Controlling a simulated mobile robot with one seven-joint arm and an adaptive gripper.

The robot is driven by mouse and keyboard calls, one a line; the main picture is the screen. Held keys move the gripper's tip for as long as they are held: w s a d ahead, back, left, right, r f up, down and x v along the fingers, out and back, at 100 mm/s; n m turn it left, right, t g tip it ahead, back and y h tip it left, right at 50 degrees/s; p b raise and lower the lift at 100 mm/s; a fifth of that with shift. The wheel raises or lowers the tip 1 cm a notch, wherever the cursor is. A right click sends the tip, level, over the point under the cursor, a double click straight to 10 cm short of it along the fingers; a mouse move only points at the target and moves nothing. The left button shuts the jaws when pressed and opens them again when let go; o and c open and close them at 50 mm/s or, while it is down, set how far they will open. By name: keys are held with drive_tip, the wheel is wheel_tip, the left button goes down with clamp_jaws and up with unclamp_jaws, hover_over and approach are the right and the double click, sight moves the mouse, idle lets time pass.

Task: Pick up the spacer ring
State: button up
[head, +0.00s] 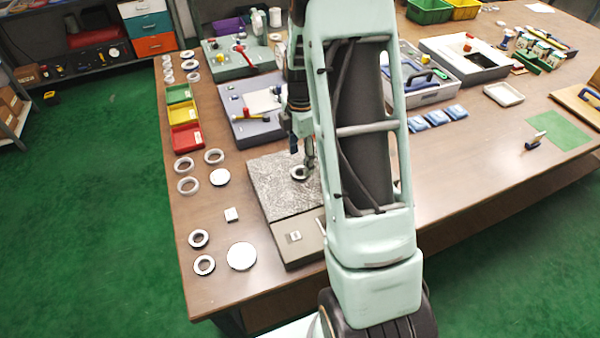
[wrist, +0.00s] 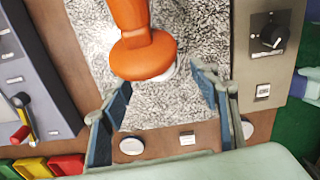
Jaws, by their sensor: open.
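A pale ring (head: 300,173) lies on the speckled grey plate (head: 270,190) in the head view. My gripper (head: 307,160) is just above or beside it, pointing down. In the wrist view my gripper (wrist: 163,82) is open, its two blue fingers spread apart with nothing clamped between them. An orange bell-shaped thing (wrist: 145,55) shows beyond the fingertips and covers most of a white round edge (wrist: 170,72), probably the ring. Whether the fingertips touch the ring cannot be told. More rings lie on the table; no label shows which is the spacer.
Several loose rings (head: 188,186) and a large white disc (head: 241,256) lie at the table's left. Green, yellow and red bins (head: 186,137) stand behind them. A device with a red-handled lever (head: 240,116) stands behind the plate. A knob panel (wrist: 268,45) borders the plate.

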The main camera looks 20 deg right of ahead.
sight(301, 171)
drive_tip(key=shift+w+f+p, duration=0.15)
drive_tip(key=shift+f+p, duration=0.35)
drive_tip(key=shift+f, duration=2.05)
drive_tip(key=c, duration=1.4)
drive_tip(key=shift+r, duration=0.1)
